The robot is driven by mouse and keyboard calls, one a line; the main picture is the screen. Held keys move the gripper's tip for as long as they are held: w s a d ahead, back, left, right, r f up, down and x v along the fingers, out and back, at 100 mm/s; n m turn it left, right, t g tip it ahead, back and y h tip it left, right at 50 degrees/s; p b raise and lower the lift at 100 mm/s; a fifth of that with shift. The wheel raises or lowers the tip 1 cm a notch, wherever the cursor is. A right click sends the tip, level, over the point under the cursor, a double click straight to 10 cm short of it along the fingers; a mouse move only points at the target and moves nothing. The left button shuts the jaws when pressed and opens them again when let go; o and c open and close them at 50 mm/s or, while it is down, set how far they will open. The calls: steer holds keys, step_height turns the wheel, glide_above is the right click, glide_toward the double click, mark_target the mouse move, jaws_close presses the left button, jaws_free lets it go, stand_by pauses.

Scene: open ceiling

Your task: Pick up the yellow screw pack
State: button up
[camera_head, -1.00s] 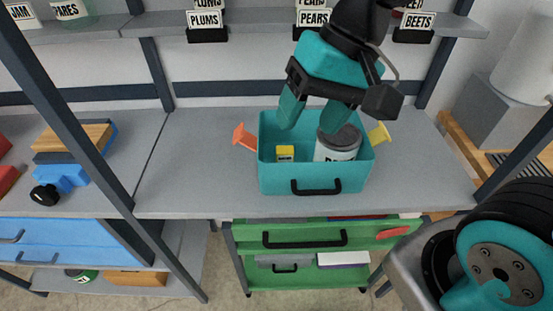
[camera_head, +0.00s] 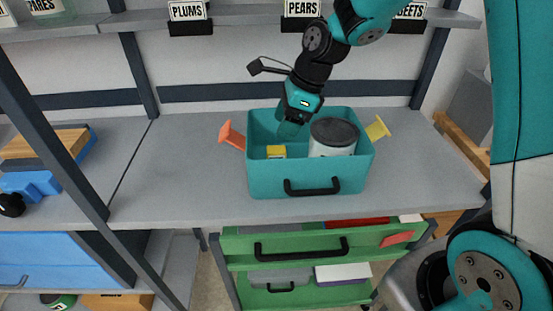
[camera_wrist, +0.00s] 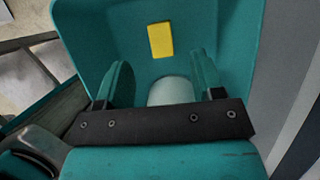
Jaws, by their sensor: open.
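The yellow screw pack (camera_head: 276,151) lies in the left part of the teal bin (camera_head: 310,181), which stands on the grey shelf. In the wrist view the yellow pack (camera_wrist: 161,40) lies on the bin floor, beyond my fingertips. My gripper (camera_head: 292,131) reaches down into the bin, behind the pack and left of the white can. In the wrist view my gripper (camera_wrist: 160,75) is open, with its teal fingers apart. The pack is not between the fingers. The fingertips' height above the bin floor is hard to tell.
A white can with a dark lid (camera_head: 333,136) fills the bin's right side. An orange object (camera_head: 232,135) and a yellow object (camera_head: 377,130) stand beside the bin. A green drawer unit (camera_head: 318,262) is below.

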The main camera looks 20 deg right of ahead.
mark_target(269, 149)
steer(key=x, duration=0.5)
steer(key=shift+f, duration=0.15)
steer(key=shift+a+p+x, duration=0.2)
steer(key=shift+p+x, duration=0.25)
steer(key=shift+x, duration=2.25)
steer(key=shift+w, duration=0.1)
steer(key=c, duration=1)
steer(key=shift+c, duration=0.2)
